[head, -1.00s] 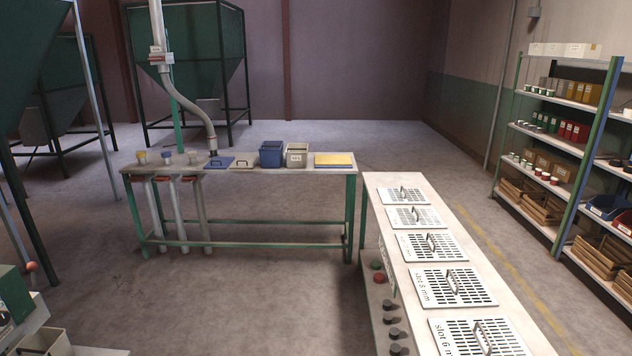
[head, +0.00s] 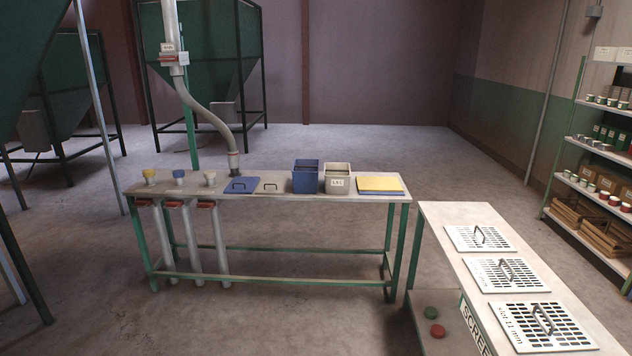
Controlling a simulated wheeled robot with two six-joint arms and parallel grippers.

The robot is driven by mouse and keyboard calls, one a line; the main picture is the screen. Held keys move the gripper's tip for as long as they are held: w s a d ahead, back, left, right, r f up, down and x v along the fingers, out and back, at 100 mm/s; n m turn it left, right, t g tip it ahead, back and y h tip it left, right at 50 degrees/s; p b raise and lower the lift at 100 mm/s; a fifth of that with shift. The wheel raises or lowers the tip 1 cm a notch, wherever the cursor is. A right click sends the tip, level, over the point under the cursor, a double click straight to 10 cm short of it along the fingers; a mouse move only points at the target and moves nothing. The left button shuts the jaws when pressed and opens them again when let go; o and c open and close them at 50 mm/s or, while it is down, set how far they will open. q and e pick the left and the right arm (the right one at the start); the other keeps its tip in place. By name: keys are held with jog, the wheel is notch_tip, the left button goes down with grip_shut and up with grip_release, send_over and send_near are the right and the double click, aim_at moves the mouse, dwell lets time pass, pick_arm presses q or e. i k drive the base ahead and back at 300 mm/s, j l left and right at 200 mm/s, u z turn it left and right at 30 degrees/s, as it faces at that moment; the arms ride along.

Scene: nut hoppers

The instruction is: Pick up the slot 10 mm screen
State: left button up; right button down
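Three flat white perforated screens, each with a grey handle, lie in a row on the pale bench at the right (head: 445,222). The nearest screen (head: 515,338) has a label starting "slot" and ending "mm"; its number looks like 10 or 11, but I cannot read it surely. The middle screen (head: 478,274) and the far screen (head: 458,241) have no label I can read. All three lie flat, apart from each other. Neither of my grippers is in view.
A green-legged table (head: 290,206) stands left of the screen bench, bearing a blue bin (head: 305,180), a grey bin (head: 338,184) and a yellow-topped stack (head: 381,184). Red and green buttons sit at the bench's left side. Shelves (head: 590,180) stand right. Floor in front of the table is clear.

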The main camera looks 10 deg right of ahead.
aim_at(473, 239)
jog(key=i+j+z, duration=0.1)
jog(key=i+z, duration=0.35)
jog(key=i, duration=1.2)
jog(key=i+z, duration=0.45)
jog(key=i+j+z, duration=0.25)
jog(key=i+z, duration=0.15)
jog(key=i+j+z, duration=0.45)
jog(key=l, duration=0.05)
